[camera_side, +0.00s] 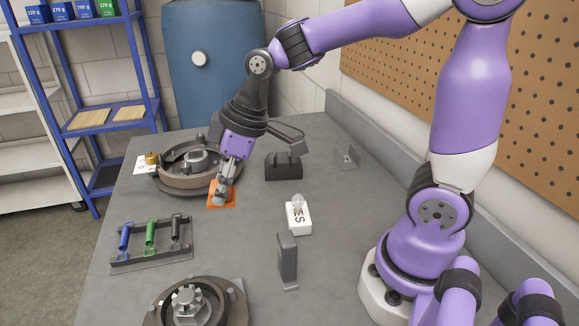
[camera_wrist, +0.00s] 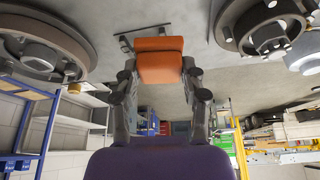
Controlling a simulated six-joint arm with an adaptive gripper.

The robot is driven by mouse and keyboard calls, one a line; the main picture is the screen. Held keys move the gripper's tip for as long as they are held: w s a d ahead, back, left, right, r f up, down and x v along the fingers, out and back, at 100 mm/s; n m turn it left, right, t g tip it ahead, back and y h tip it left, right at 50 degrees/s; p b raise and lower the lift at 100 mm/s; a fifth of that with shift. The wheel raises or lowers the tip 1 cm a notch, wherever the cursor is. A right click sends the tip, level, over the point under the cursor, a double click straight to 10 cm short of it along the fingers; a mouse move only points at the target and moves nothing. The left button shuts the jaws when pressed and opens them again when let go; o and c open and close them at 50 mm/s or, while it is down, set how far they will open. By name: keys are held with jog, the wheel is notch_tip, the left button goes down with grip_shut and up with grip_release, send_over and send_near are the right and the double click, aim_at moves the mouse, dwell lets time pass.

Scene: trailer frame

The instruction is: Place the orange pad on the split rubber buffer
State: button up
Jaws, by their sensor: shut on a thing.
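A dark block with a notched top (camera_side: 283,166) stands to the right of my gripper, apart from the pad. A grey upright block (camera_side: 287,260) stands nearer the front. I cannot tell for sure which thing is the split rubber buffer.
The rear brake drum (camera_side: 187,177) is close by the gripper's left. A front drum assembly (camera_side: 188,304) is at the bottom edge. A rack of coloured springs (camera_side: 150,242) lies left. Bare table lies between.

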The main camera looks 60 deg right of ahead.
jog(key=w+d+r+m+t+h, duration=0.1)
jog(key=w+d+r+m, duration=0.15)
jog(key=d, duration=0.45)
jog(key=w+d+r+m+h, duration=0.1)
jog(key=d+r+m, duration=0.1)
jog(key=d+m, duration=0.35)
jog(key=n, duration=0.1)
send_over(280, 156)
jog(key=s, duration=0.2)
jog(key=f, duration=0.7)
jog(key=shift+w+a, duration=0.15)
jog(key=shift+w, duration=0.05)
jog(key=shift+f, duration=2.1)
jog(key=o, duration=1.1)
jog(key=shift+f, duration=0.1)
jog(key=shift+o, duration=0.2)
